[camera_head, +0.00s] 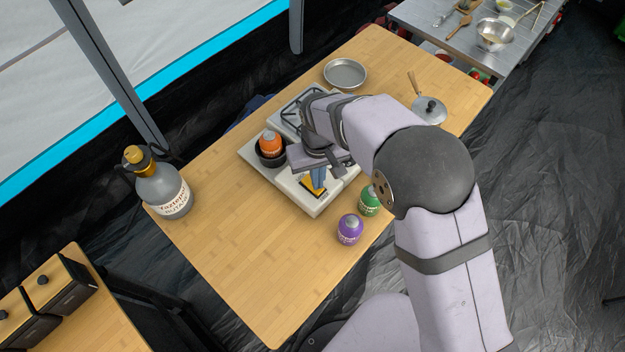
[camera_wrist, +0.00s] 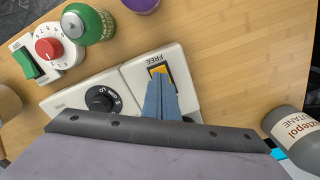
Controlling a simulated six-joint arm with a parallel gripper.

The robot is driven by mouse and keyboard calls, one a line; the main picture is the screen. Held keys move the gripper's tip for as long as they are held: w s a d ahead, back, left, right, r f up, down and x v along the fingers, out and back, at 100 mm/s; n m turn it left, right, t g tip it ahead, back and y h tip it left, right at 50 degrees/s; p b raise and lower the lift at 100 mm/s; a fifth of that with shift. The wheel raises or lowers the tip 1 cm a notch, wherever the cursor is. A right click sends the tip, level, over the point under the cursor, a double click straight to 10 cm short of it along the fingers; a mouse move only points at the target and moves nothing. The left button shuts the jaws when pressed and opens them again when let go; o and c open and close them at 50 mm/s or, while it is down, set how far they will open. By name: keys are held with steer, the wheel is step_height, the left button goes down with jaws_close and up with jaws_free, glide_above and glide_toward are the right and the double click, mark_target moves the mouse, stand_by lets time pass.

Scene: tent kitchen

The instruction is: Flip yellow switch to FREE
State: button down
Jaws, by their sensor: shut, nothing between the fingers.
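The yellow switch (camera_head: 309,189) is on the near end of the white stove panel (camera_head: 321,210). In the wrist view it shows as a dark rocker in a yellow frame (camera_wrist: 152,70), with the word FREE (camera_wrist: 160,57) printed beside it. My gripper (camera_head: 317,188) is shut and empty, its blue fingers pointing down at the switch. In the wrist view the fingertips (camera_wrist: 159,76) overlap the switch and hide part of it. I cannot tell whether they touch it or which way the rocker is tilted.
A black knob (camera_wrist: 103,98) is beside the switch. Green (camera_head: 369,202) and purple (camera_head: 350,229) canisters stand near the panel. An orange canister (camera_head: 270,143) sits in a black pot. A butane bottle (camera_head: 163,185) stands at left. The front table (camera_head: 270,270) is clear.

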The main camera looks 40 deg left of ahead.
step_height(320, 180, up, 6)
steer(key=p, duration=0.4)
stand_by(0.3)
steer(key=shift+r, duration=0.1)
steer(key=w+d+r+m, duration=0.3)
steer(key=w+d, duration=0.2)
steer(key=d, duration=0.6)
steer(key=w+d+r+m, duration=0.25)
steer(key=w+d, duration=0.25)
steer(key=d, duration=0.6)
steer(key=s+d+r+m, duration=0.1)
steer(key=s+d+m, duration=0.2)
steer(key=d, duration=0.8)
steer(key=s+d+r+m, duration=0.1)
steer(key=s+d+m, duration=0.2)
steer(key=s+d, duration=0.3)
steer(key=d, duration=0.4)
steer(key=shift+s+d+r, duration=0.15)
steer(key=shift+d, duration=0.25)
